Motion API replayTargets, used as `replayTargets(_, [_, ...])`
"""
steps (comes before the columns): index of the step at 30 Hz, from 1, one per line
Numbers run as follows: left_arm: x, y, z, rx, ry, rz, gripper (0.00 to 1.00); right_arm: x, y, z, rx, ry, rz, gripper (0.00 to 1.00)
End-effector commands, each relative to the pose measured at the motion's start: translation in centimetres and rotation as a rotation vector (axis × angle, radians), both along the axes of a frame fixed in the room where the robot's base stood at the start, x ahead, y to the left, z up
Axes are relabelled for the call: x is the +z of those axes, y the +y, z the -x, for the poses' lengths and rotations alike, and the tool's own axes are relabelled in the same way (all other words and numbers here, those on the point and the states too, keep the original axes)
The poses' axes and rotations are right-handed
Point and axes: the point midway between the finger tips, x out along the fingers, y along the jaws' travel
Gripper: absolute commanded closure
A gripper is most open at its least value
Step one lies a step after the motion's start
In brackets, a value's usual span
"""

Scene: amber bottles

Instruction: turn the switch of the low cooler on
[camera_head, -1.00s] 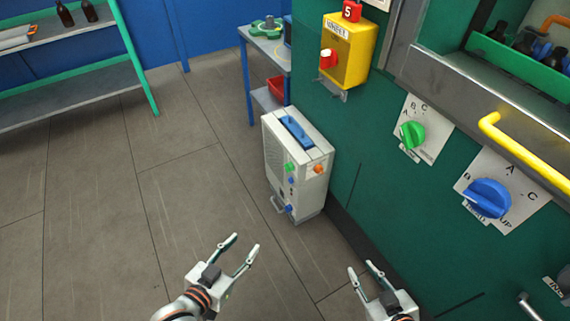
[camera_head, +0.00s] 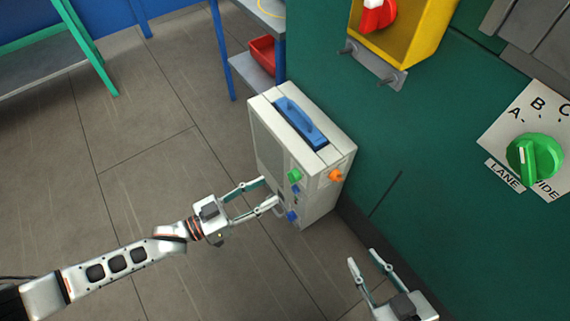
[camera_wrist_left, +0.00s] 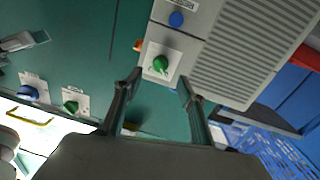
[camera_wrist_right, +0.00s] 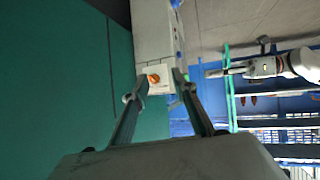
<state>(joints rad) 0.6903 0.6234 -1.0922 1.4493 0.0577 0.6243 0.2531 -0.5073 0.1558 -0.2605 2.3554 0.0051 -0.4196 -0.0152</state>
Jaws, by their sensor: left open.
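The low cooler (camera_head: 298,160) is a pale box on the floor against the green wall, with a blue top handle (camera_head: 301,122). Its front carries a green knob (camera_head: 295,175) and blue buttons; an orange knob (camera_head: 335,175) is on the side towards the wall. My left gripper (camera_head: 268,190) is open in front of the cooler, close to its front face. In the left wrist view the green knob (camera_wrist_left: 160,64) shows on a white plate beyond the two open fingers, apart from them. My right gripper (camera_head: 363,257) is open and empty, to the right of the cooler near the wall.
A yellow box with a red knob (camera_head: 376,16) hangs on the green wall above. A green dial (camera_head: 535,160) is on the wall at right. A red bin (camera_head: 262,54) sits on a shelf behind the cooler. The floor at left is clear.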

Motion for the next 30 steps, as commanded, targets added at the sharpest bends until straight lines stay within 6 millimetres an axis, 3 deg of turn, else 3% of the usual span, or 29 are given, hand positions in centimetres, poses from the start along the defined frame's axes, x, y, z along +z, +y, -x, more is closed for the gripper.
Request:
replayTargets(5, [0.0,-0.8,-0.8,-0.005,-0.001,0.005,0.60,0.0,0.1,0.0,0.000,-0.001,-0.004,0.73])
replayTargets(18, [-0.1,-5.8,-3.9,-0.004,-0.001,0.001,0.60,0.3,0.9,-0.2,0.001,-0.009,-0.035,0.73])
replayTargets(30, [0.1,-6.5,-4.4,-0.003,-0.002,0.001,0.62,0.8,1.1,-0.6,-0.011,-0.019,-0.049,0.73])
